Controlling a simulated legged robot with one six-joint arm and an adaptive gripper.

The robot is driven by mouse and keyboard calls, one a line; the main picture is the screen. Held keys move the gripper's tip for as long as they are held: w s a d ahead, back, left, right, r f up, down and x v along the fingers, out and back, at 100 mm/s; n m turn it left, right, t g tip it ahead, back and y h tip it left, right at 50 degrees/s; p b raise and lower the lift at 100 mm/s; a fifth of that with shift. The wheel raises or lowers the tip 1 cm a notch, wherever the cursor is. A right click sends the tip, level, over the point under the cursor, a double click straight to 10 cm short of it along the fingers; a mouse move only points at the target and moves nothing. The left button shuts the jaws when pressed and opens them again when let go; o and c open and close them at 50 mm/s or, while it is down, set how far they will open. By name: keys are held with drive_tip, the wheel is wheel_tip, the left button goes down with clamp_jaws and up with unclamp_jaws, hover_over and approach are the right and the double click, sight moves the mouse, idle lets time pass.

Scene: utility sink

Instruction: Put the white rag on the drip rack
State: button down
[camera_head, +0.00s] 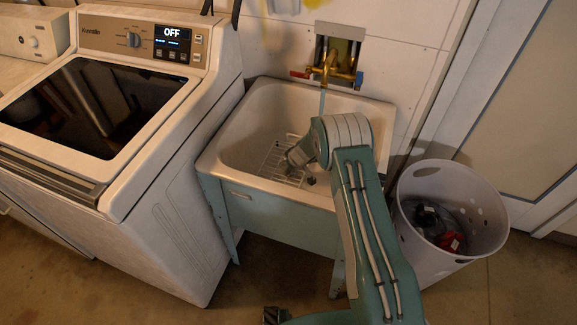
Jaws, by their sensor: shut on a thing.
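The drip rack (273,160), a pale wire rack, sits in the basin of the white utility sink (222,150), toward its front middle. My arm reaches over the sink's front right edge and bends down into the basin. My gripper (293,160) is small and dark in view, low over the right part of the rack and partly hidden by my arm. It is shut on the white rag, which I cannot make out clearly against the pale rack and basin. Whether the rag touches the rack cannot be told.
A brass tap with red and blue handles (327,72) is on the wall behind the sink. A white washer (160,150) stands close on the left. A pale perforated basket (415,185) with dark and red cloth stands on the right. The basin's left side is clear.

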drive_tip(key=shift+c, duration=2.3)
unclamp_jaws()
drive_tip(key=shift+f, duration=0.1)
drive_tip(key=s+d+r+m, duration=0.15)
drive_tip(key=s+r, duration=0.45)
drive_tip(key=r, duration=0.6)
drive_tip(key=s+d+r, duration=0.2)
drive_tip(key=s+r, duration=0.5)
drive_tip(key=r, duration=0.6)
drive_tip(key=s+d+r+m, duration=0.15)
drive_tip(key=s+r, duration=0.45)
drive_tip(key=r, duration=0.6)
drive_tip(key=s+d+r+m+h, duration=0.2)
drive_tip(key=s+d+r, duration=0.1)
drive_tip(key=s, duration=0.8)
drive_tip(key=s+d+r+m+t+h, duration=0.1)
drive_tip(key=s+d+r+m, duration=0.2)
drive_tip(key=s, duration=0.9)
drive_tip(key=shift+s+d+r+h, duration=0.3)
drive_tip(key=shift+d+r+h, duration=0.1)
drive_tip(key=shift+d+r, duration=0.1)
